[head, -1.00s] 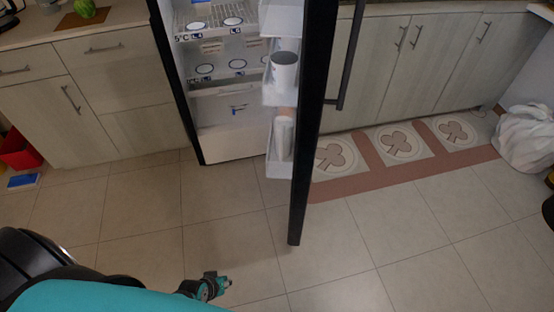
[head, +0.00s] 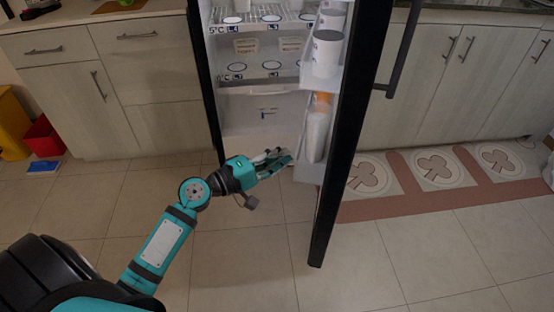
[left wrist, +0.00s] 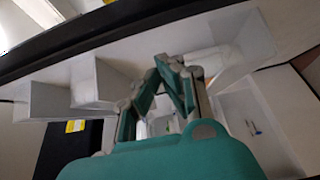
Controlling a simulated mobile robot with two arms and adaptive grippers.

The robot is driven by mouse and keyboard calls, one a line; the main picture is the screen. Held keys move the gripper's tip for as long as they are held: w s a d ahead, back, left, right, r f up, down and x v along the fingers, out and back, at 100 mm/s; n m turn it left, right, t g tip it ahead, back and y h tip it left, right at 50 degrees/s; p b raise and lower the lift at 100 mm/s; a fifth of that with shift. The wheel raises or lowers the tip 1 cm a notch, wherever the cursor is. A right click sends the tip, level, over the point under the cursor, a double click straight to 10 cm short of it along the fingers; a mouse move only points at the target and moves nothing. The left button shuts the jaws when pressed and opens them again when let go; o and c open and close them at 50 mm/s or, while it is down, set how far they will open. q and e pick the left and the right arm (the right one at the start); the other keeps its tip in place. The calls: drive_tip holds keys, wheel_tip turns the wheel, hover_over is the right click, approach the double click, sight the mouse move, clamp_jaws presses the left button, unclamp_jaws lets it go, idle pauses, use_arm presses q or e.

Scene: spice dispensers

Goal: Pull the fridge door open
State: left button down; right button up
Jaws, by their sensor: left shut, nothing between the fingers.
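The fridge door (head: 350,130) is a dark panel standing open, seen nearly edge-on in the head view, with its long handle (head: 404,50) on the right side. The fridge interior (head: 262,117) shows white shelves to its left. My left gripper (head: 287,156) is shut and empty at the inner side of the door, beside the lower door bin (head: 310,170). In the left wrist view the gripper (left wrist: 165,62) has its fingertips together close to the white door bins (left wrist: 100,80); contact is unclear. My right gripper is not in view.
Door bins hold white containers (head: 327,50). Wooden cabinets (head: 130,90) stand left of the fridge and more to its right. A patterned mat (head: 434,170) lies on the floor right of the door. A red bin (head: 44,138) stands far left. The floor in front is clear.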

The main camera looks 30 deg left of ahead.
use_arm(q)
drive_tip(key=w+d+p, duration=0.1)
drive_tip(key=w+d, duration=0.5)
drive_tip(key=d, duration=0.1)
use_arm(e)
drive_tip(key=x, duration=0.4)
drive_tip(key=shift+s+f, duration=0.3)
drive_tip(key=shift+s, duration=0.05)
